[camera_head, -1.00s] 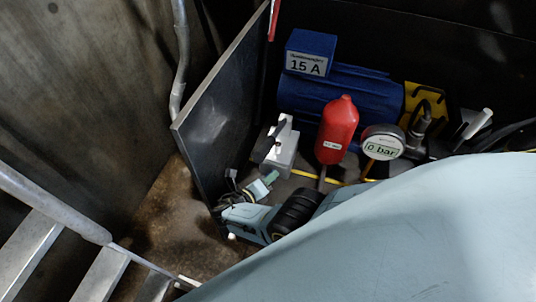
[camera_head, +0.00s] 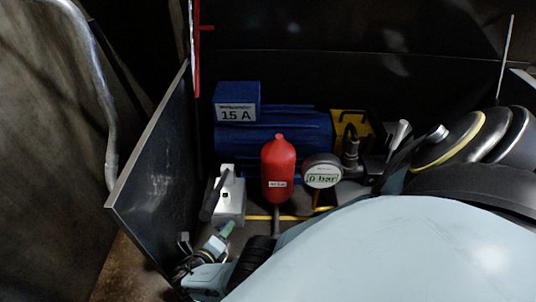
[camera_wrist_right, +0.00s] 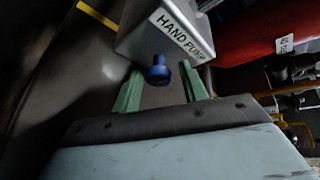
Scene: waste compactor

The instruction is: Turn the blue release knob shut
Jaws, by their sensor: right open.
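The small blue release knob (camera_wrist_right: 158,72) shows in the right wrist view, below the grey metal block labelled HAND PUMP (camera_wrist_right: 150,42). The knob appears between the two green fingertips of my open right gripper (camera_wrist_right: 160,92). A gap shows on each side of it, and I cannot tell how far along the fingers it sits. In the head view the hand pump (camera_head: 232,205) stands left of the red bottle, and my right gripper (camera_head: 215,243) is just in front of it. The knob is not discernible there. My left gripper is not in view.
A red bottle (camera_head: 278,165) and a gauge reading 0 bar (camera_head: 322,172) stand right of the pump. A blue motor labelled 15 A (camera_head: 290,138) is behind. A dark upright panel (camera_head: 160,165) stands close on the left. My pale arm covers the lower right.

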